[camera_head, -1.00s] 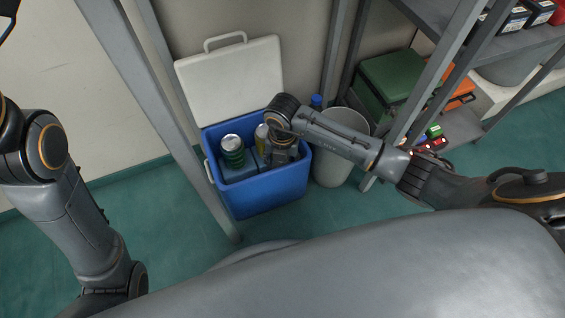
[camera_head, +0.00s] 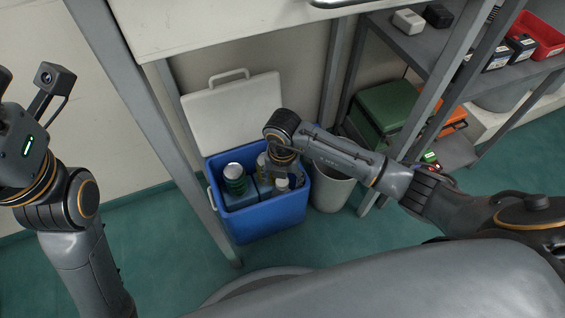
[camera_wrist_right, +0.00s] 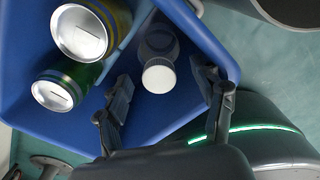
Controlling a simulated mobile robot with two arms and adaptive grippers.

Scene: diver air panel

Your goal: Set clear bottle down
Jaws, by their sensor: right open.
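The clear bottle (camera_wrist_right: 158,45) with a white cap stands inside the blue cooler (camera_head: 262,219), beside the cans; its cap (camera_head: 282,184) shows in the head view just below my right gripper (camera_head: 284,168). In the right wrist view my right gripper (camera_wrist_right: 168,95) is open, with a finger on each side of the white cap and visible gaps to it. The bottle's base is hidden. My left wrist (camera_head: 35,150) is at the left edge of the head view; its fingers cannot be made out.
A green-banded can (camera_wrist_right: 62,88) and a yellow can (camera_wrist_right: 90,30) stand in the cooler. The cooler's white lid (camera_head: 235,110) is open against the wall. A grey bin (camera_head: 332,188) stands right of the cooler. Table legs and a shelf (camera_head: 430,50) flank the space.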

